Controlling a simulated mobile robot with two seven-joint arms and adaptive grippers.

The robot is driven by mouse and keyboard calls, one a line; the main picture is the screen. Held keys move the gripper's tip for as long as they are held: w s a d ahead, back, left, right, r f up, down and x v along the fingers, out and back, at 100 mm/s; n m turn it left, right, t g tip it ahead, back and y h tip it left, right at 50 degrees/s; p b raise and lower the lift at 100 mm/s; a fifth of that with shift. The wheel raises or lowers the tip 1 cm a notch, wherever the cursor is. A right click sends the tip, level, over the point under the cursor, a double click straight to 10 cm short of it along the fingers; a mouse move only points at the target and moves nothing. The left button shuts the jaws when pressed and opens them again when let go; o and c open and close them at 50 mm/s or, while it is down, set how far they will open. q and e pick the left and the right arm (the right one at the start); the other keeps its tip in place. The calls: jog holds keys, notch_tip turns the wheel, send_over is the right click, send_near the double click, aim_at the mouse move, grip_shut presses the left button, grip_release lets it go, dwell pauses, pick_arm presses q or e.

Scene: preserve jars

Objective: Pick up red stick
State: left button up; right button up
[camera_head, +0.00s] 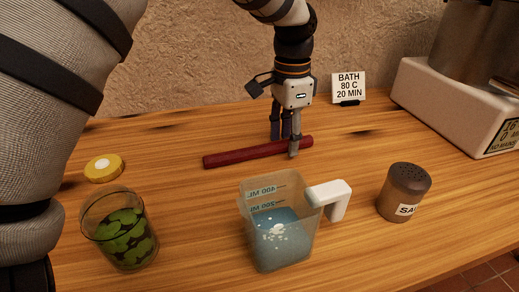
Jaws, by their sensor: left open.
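The red stick (240,155) lies flat on the wooden table, slanting slightly up to the right. My left gripper (287,146) points straight down at the right part of the stick. One finger is in front of the stick and the other fingers are behind it, so the stick lies between them. The gripper is open; whether a finger touches the stick cannot be told. The stick's surface behind the front finger is hidden. My right gripper is not in view.
A measuring jug (272,215) with blue liquid stands in front of the stick. A jar of green slices (124,235), a yellow lid (104,168) and a salt shaker (404,192) stand around it. A sign (348,86) and a white scale-like appliance (440,108) are behind.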

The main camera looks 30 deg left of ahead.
pick_arm(q)
jog(key=shift+f, duration=0.4)
grip_shut()
notch_tip(320, 180, up, 3)
jog(key=shift+w+r, duration=0.15)
jog(key=s+d+r+p, duration=0.1)
jog(key=s+d+r, duration=0.5)
jog(key=s+r, duration=0.3)
jog(key=s, duration=0.3)
jog(key=shift+s+d+r, duration=0.25)
jog(key=shift+d+r, duration=0.15)
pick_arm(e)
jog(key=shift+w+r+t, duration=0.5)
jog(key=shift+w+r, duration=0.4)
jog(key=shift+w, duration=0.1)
